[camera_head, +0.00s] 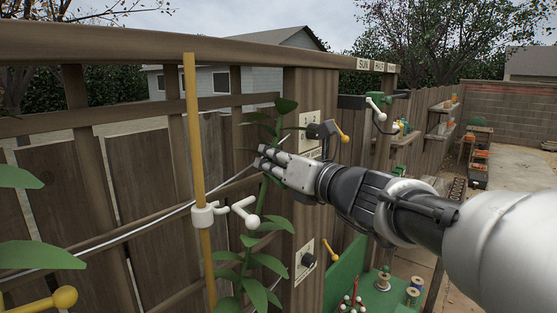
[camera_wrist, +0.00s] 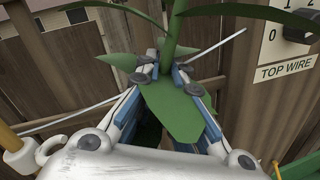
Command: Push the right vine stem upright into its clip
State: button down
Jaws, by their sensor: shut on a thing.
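The right vine stem (camera_head: 264,190) is green and leafy, rising beside a yellow cane (camera_head: 191,130) in the head view. A white clip (camera_head: 204,217) sits on the cane with its jaws (camera_head: 243,212) spread toward the stem. The stem is to the right of these jaws; whether it touches them I cannot tell. My gripper (camera_head: 264,158) is shut on the stem above the clip. In the wrist view, the stem (camera_wrist: 173,35) rises between the fingertips of my gripper (camera_wrist: 165,68), and a broad leaf hides part of the grip.
A wooden fence stands behind, with a taut wire (camera_head: 150,228) along it. Leaves (camera_head: 20,178) of another plant are at the left edge. Spools (camera_head: 412,296) stand at lower right.

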dwell(0.5)
jog(key=s+a+r+n+b, duration=0.2)
jog(key=s+a+n+b, duration=0.1)
jog(key=s+a+b, duration=0.2)
jog(key=shift+s+a+r+b, duration=0.2)
jog(key=shift+s+a+b, duration=0.15)
jog(key=shift+s, duration=0.75)
jog(key=c, duration=1.7)
grip_release()
jog(key=shift+d, duration=0.1)
jog(key=v, duration=1.2)
jog(key=shift+f, duration=0.35)
